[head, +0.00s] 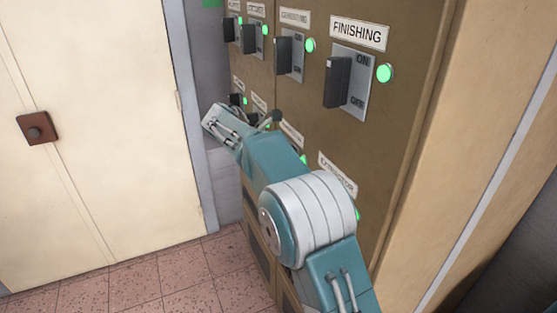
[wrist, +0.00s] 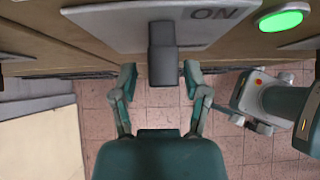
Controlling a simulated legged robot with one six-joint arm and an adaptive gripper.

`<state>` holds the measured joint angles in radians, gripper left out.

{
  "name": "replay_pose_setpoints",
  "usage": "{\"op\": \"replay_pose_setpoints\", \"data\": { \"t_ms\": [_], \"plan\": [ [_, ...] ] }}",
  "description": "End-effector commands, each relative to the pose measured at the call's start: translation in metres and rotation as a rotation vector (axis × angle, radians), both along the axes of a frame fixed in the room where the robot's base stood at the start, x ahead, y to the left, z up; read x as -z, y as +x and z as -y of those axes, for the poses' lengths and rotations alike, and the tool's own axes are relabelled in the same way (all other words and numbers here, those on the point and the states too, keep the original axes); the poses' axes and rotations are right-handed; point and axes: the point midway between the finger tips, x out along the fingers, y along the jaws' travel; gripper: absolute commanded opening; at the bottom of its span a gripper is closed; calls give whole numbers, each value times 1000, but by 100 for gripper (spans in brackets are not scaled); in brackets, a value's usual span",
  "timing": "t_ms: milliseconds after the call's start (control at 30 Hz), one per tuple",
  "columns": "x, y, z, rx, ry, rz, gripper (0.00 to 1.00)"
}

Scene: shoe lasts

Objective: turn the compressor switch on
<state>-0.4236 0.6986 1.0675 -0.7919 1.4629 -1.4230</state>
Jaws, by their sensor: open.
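In the wrist view a dark switch lever (wrist: 162,60) stands out from a grey plate (wrist: 105,20) marked ON. My gripper (wrist: 160,78) is open, with one finger on each side of the lever's end and gaps showing between. A lit green lamp (wrist: 281,20) is beside the plate. No name label shows in this view, so I cannot tell from it which switch this is. In the head view my arm reaches to the lower row of the brown panel (head: 405,110); it hides much of that row, and I cannot read a compressor label.
The upper row has several switches, including the FINISHING switch (head: 338,80) with its lit green lamp (head: 384,73). A lower label, apparently EXTRACTOR (head: 337,172), is partly covered by my arm. A cream door (head: 100,130) stands left. Tiled floor (head: 170,275) lies below.

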Motion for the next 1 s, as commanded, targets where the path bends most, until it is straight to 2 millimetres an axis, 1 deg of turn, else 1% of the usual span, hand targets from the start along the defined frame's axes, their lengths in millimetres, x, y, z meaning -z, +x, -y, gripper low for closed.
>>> {"op": "replay_pose_setpoints", "data": {
  "t_ms": [400, 500, 700, 1000],
  "plan": [
    [-59, -20, -55, -2, 3, 1, 60],
    [-68, -23, -63, -1, 2, 3, 60],
    [-78, -27, -72, -1, 1, 0, 60],
    [-79, -27, -72, 0, 1, 0, 60]
  ]
}}
